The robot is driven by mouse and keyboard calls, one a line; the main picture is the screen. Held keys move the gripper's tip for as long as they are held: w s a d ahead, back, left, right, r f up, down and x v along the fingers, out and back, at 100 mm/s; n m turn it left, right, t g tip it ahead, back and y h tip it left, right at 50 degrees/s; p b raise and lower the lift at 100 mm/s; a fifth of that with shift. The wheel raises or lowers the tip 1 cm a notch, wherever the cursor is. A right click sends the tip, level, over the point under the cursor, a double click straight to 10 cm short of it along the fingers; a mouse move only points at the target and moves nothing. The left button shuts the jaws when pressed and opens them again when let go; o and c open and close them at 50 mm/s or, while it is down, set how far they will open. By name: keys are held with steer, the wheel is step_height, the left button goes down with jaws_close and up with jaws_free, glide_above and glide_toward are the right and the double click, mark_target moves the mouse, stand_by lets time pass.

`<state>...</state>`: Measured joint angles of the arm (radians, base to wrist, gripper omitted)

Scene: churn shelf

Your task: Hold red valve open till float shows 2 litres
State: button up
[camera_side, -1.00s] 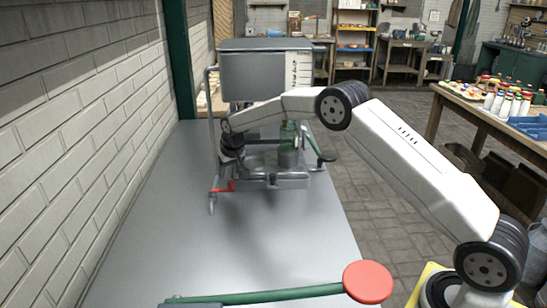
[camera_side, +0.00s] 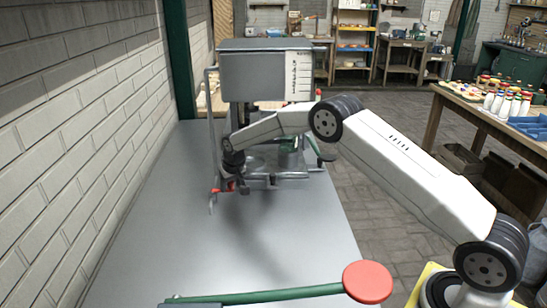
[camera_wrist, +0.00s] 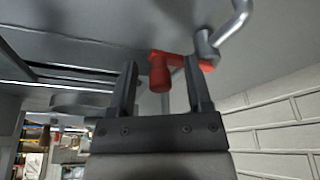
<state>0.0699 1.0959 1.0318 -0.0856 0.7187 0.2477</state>
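The red valve (camera_wrist: 160,72) has a short red handle on a grey pipe (camera_wrist: 232,28). In the side view the red valve (camera_side: 230,186) shows only as small red bits below the left front of the grey tank (camera_side: 262,76), partly hidden by my gripper. My gripper (camera_wrist: 160,62) is open, with one finger on each side of the red handle in the wrist view. A gap shows beside the handle, and I cannot tell if either finger touches it. In the side view my gripper (camera_side: 233,168) is just above the valve. A marked scale (camera_side: 302,76) is on the tank; its reading is too small to tell.
A green lever with a red disc (camera_side: 368,282) crosses the bench front. A brick wall (camera_side: 70,150) bounds the left. The middle of the grey bench (camera_side: 210,250) is clear.

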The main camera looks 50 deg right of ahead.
steer(key=shift+s+f, duration=0.1)
steer(key=shift+f, duration=0.05)
steer(key=c, duration=0.6)
steer(key=shift+c, duration=0.2)
steer(key=shift+w+d+f, duration=0.1)
steer(key=shift+w+d, duration=0.3)
steer(key=shift+w, duration=0.45)
steer(key=shift+w+d, duration=0.4)
steer(key=shift+w, duration=0.4)
steer(key=shift+c, duration=0.2)
steer(key=shift+w+f+t+h, duration=0.15)
steer(key=shift+w+t+h, duration=0.2)
steer(key=shift+w, duration=1.25)
steer(key=shift+w+d, duration=0.1)
steer(key=shift+w, duration=0.1)
steer(key=shift+w+r, duration=0.25)
steer(key=shift+r, duration=0.2)
steer(key=shift+a+f, duration=0.1)
steer(key=shift+a, duration=0.1)
stand_by(2.8)
